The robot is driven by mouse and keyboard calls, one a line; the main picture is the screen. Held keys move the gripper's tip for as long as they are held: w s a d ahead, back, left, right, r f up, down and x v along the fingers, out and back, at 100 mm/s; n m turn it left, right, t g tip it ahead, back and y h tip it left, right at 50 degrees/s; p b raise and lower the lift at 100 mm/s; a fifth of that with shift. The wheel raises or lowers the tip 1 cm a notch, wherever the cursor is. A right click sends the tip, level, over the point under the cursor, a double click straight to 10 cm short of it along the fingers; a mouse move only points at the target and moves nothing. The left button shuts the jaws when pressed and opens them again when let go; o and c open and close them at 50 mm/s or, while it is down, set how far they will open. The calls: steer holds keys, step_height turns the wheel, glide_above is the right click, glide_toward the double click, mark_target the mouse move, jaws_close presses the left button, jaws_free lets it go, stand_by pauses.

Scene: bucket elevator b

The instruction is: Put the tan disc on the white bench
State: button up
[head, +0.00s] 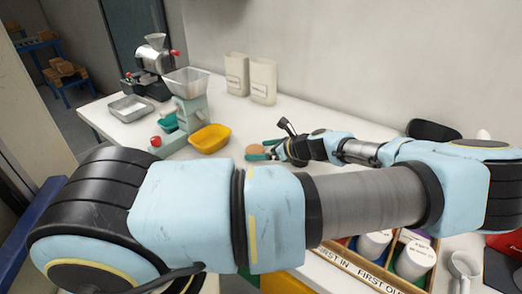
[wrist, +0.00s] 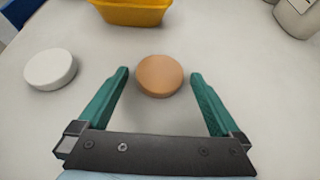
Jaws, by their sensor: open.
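The tan disc (wrist: 160,75) lies flat on the white bench (wrist: 215,40) in the wrist view. My gripper (wrist: 160,73) is open, with one green finger on each side of the disc and a gap between the disc and each finger. In the head view the tan disc (head: 256,151) shows small beside my gripper (head: 262,154), and the white bench (head: 315,117) runs along the wall. My arm covers much of the bench's front part in that view.
A white disc (wrist: 50,69) lies left of my gripper. A yellow tray (head: 210,138) stands beyond it. A machine with a clear hopper (head: 187,82), a metal tray (head: 130,108) and two paper bags (head: 263,81) stand farther back. A wooden rack with several bottles (head: 375,245) is at front right.

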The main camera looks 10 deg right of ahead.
steer(key=b+v, duration=0.4)
steer(key=v, duration=0.7)
steer(key=shift+w, duration=0.1)
steer(key=shift+s+d+r+b, duration=0.3)
steer(key=shift+s+r+b, duration=0.05)
steer(key=shift+s+r, duration=0.1)
